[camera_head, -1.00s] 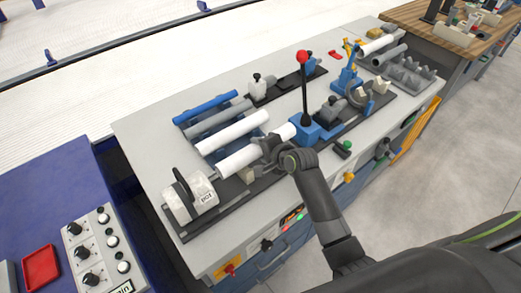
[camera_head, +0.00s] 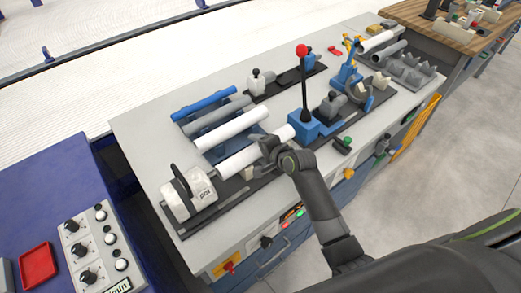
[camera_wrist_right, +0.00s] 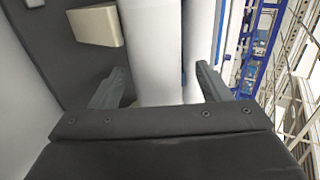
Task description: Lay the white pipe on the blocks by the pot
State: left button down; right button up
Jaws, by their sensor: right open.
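A white pipe (camera_head: 240,160) lies on the dark base plate between the pot and the blue lever block, its left end close to the pot. The pot (camera_head: 188,195) is a white drum with a dark handle. My right gripper (camera_head: 268,147) is at the right part of this pipe. In the right wrist view my open fingers (camera_wrist_right: 160,88) are on either side of the white pipe (camera_wrist_right: 150,45), with a gap showing beside it. A beige block (camera_wrist_right: 95,25) shows beside the pipe there; other blocks under it are hidden. My left gripper is out of view.
A rack behind holds a second white pipe (camera_head: 231,130), a grey pipe (camera_head: 217,115) and a blue pipe (camera_head: 205,104). A blue block (camera_head: 312,124) with a tall red-knobbed lever (camera_head: 303,52) stands just right of my right gripper.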

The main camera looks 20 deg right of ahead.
jog(key=v, duration=1.7)
jog(key=shift+r, duration=0.15)
jog(key=shift+s+d, duration=0.15)
